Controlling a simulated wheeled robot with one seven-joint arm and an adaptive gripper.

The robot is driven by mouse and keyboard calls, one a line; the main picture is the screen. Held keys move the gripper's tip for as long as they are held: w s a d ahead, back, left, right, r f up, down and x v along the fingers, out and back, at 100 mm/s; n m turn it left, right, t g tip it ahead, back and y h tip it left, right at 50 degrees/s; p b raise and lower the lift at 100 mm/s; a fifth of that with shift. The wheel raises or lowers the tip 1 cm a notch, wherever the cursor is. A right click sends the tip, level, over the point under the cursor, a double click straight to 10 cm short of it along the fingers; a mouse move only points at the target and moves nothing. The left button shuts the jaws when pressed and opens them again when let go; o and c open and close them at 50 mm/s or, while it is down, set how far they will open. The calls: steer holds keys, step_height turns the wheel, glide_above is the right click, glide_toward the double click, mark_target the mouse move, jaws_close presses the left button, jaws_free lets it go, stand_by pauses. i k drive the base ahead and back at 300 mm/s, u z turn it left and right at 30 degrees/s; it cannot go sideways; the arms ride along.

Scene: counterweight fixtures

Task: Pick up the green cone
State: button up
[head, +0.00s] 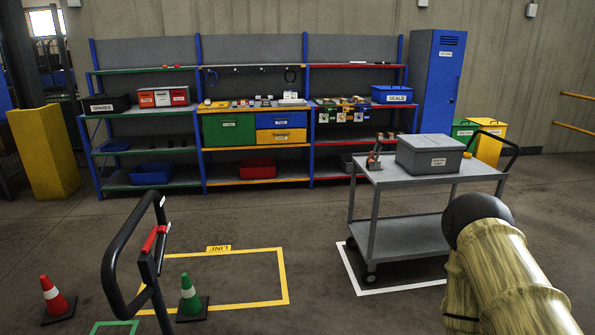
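The green cone (188,299) stands upright on the floor at the lower left of the head view. It has a white band and a square black base (199,318). It stands at the front line of a yellow floor rectangle. A black handle with a red lever rises just left of it. My arm, with a wood-like patterned sleeve and a dark rounded end, shows at the lower right, well apart from the cone. My gripper's fingers are not in view.
A red cone (56,299) stands further left. The black handle (122,262) is an obstacle beside the green cone. A grey cart (404,238) with a lidded grey bin (425,158) stands at right. Shelves (150,187) line the wall. The floor inside the yellow rectangle (284,278) is clear.

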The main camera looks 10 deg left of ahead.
mark_target(192, 307)
steer(key=i, duration=3)
steer(key=u, duration=1.5)
steer(key=i, duration=0.95)
steer(key=u, duration=1.35)
